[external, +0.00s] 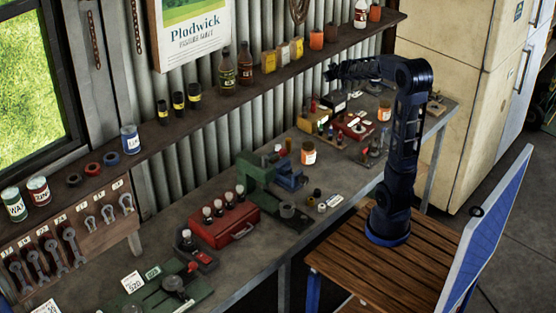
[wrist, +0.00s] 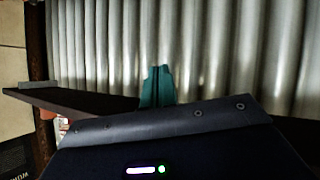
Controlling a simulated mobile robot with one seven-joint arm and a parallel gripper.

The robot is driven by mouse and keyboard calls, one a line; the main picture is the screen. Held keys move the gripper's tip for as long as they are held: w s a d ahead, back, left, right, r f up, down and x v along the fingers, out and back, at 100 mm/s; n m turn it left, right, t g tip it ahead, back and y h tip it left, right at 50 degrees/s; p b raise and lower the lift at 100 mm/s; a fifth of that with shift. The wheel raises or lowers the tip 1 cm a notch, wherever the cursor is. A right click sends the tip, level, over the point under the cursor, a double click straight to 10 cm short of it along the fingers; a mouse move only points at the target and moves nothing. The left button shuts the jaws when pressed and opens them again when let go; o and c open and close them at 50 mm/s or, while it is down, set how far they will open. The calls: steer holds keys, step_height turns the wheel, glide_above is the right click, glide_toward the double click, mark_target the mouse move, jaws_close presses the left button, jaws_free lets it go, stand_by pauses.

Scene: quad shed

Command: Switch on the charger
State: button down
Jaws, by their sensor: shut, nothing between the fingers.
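I cannot identify the charger for certain. A red box with a pale top panel (external: 355,126) stands on the far right part of the bench, and it may be the charger; its switch is too small to make out. My gripper (external: 332,73) is held above the bench's far end, near the shelf and the wall. In the wrist view its teal fingers (wrist: 157,72) are together and empty, pointing at the corrugated wall. No charger shows clearly in the wrist view.
The shelf (external: 205,102) with bottles and tins runs along the wall beside my gripper. A pale cabinet (external: 455,90) is at right.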

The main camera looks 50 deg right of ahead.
steer(key=s+a+f+n+g+y, duration=0.1)
steer(key=s+a+f+g+y, duration=0.1)
steer(key=s+a, duration=1.1)
steer(key=s+a+f+n+g+y, duration=0.1)
steer(key=s+a+f+g+y, duration=0.1)
steer(key=s+a, duration=1.2)
steer(key=s+g+y, duration=0.1)
steer(key=s+g, duration=0.1)
steer(key=s, duration=0.4)
steer(key=shift+s+f, duration=0.2)
steer(key=shift+f, duration=0.15)
